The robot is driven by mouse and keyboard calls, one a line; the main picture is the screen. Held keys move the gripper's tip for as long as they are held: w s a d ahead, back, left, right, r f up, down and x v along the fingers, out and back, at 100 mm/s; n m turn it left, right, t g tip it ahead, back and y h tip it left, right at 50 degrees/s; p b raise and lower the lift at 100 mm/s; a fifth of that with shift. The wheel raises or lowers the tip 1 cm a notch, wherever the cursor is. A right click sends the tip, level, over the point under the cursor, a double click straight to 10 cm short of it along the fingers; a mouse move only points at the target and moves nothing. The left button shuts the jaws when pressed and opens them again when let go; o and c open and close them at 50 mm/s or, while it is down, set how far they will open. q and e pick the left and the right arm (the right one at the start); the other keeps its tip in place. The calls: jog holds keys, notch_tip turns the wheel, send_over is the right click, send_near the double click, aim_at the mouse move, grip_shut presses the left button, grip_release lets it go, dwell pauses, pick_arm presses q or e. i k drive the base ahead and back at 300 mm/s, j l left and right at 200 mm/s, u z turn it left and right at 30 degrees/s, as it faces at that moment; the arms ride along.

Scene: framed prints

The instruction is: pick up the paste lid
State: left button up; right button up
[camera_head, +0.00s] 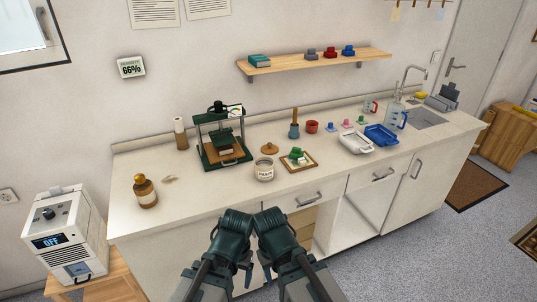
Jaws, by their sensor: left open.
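The paste lid (269,148) is a round brown wooden lid with a small knob. It lies on the countertop just behind an uncovered white jar (264,172) with a dark-lettered label. My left gripper (231,238) is at the front edge of the counter, below and left of the jar in the picture. It is open, with nothing seen in it, and is well apart from the lid. My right gripper (281,240) is beside it on the right; its fingers cannot be made out clearly.
A green press (222,140) stands left of the lid. A wooden tray with a green block (298,156) lies right of the jar. A brown bottle (145,191) stands at the left. A pestle in a blue mortar (294,130) is behind.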

aim_at(270, 149)
jog(key=u, duration=0.35)
jog(key=i+l+u, duration=0.1)
jog(key=l+u, duration=0.25)
jog(key=u, duration=0.15)
jog(key=l+u, duration=0.6)
jog(key=l, duration=0.4)
jog(key=k+l+u, duration=0.1)
jog(key=l, duration=0.4)
jog(key=l+u, duration=0.15)
jog(key=l, duration=0.4)
jog(key=k, duration=0.05)
